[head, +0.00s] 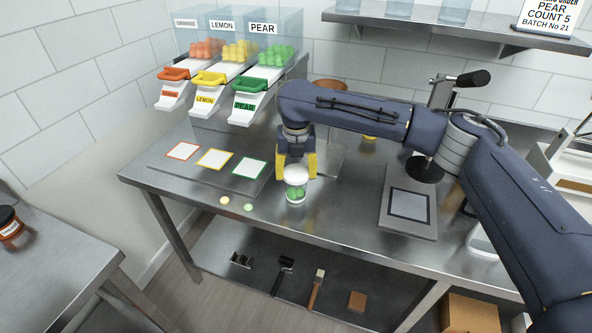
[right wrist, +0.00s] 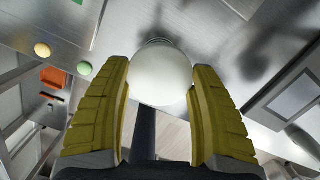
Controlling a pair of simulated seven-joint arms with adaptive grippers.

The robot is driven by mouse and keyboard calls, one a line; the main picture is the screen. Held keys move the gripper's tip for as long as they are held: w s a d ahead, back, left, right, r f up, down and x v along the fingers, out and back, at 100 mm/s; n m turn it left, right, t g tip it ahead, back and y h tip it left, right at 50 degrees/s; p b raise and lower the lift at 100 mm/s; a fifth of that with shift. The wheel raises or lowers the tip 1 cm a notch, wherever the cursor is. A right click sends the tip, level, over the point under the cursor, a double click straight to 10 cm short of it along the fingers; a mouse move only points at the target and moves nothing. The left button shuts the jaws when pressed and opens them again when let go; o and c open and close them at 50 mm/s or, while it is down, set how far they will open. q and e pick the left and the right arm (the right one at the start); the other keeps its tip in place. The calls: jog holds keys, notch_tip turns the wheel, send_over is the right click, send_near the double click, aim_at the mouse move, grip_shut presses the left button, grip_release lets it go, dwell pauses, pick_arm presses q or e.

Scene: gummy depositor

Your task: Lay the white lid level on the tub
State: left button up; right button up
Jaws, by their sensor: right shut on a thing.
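The white lid (head: 297,174) is between the yellow fingertips of my right gripper (head: 296,170), just over the clear tub. In the right wrist view the lid (right wrist: 160,72) is a white disc gripped at its sides by my right gripper (right wrist: 160,85). The tub (head: 296,194) stands upright on the steel table with green gummies inside. The lid sits at or just above the tub's rim; I cannot tell whether they touch. In the right wrist view the lid hides most of the tub. My left gripper is not in view.
A yellow gummy (head: 225,200) and a green gummy (head: 248,207) lie near the table's front edge, left of the tub. Three colour-framed mats lie behind them. A scale (head: 409,207) stands to the right. Dispensers with orange, yellow and green chutes (head: 257,95) stand at the back left.

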jog(key=shift+f, duration=0.2)
jog(key=shift+f, duration=0.5)
jog(key=o, duration=1.2)
jog(key=shift+r, duration=0.1)
